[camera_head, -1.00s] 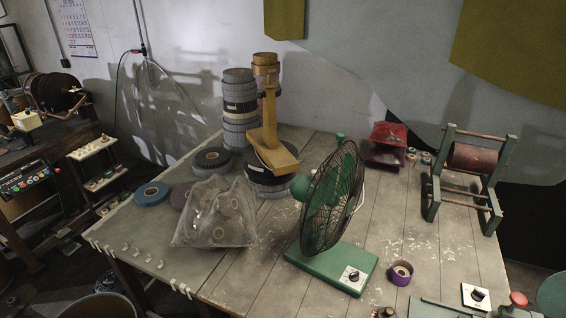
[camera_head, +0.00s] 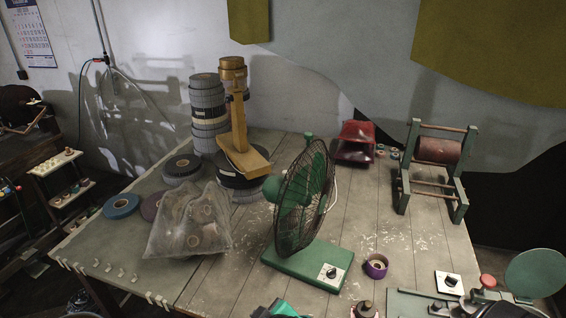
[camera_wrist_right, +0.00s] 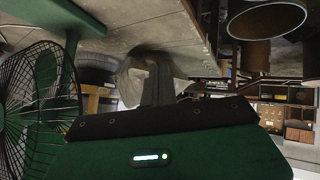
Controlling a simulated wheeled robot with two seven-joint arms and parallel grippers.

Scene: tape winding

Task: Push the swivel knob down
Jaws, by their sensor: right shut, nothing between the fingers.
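The green desk fan (camera_head: 305,200) stands on the table with its wire cage tilted. A dark round dial knob (camera_head: 331,271) sits on a white plate on its base. A small green upright piece (camera_head: 308,137) shows at the cage top; I cannot tell whether it belongs to the fan. My right gripper (camera_wrist_right: 158,88) is shut and empty in the right wrist view, with the fan cage (camera_wrist_right: 38,105) to its left. A teal part, probably of this gripper, shows at the head view's bottom edge, in front of the fan base and apart from it. My left gripper is not in view.
A clear bag of rolls (camera_head: 190,222) lies left of the fan. Tape stacks (camera_head: 208,115) and a yellow stand (camera_head: 240,140) are behind. A purple roll (camera_head: 376,266) and a switch plate (camera_head: 449,283) lie right. Table right of the fan is mostly clear.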

